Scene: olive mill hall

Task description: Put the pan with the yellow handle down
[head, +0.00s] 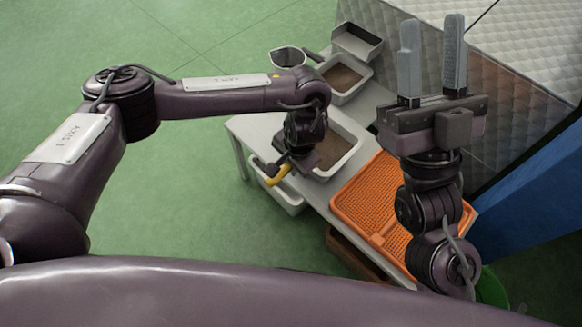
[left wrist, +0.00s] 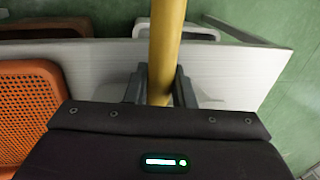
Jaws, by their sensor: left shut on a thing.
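The yellow handle (head: 277,175) shows at the table's left edge in the head view. It also shows in the left wrist view (left wrist: 166,45), running up out of the picture between the fingers. My left gripper (head: 284,168) is shut on this handle, above the edge of the white table (left wrist: 225,72). The pan's body cannot be made out in either view. My right gripper (head: 432,60) is open and empty, with its fingers pointing up, over the right side of the table.
An orange perforated tray (head: 345,206) lies on the table's near part. White bins with brown contents (head: 361,88) stand farther back, with a grey bin (head: 373,45) behind. A metal scoop (head: 288,57) is at the far left. A quilted block (head: 510,100) and a blue surface (head: 540,190) bound the right.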

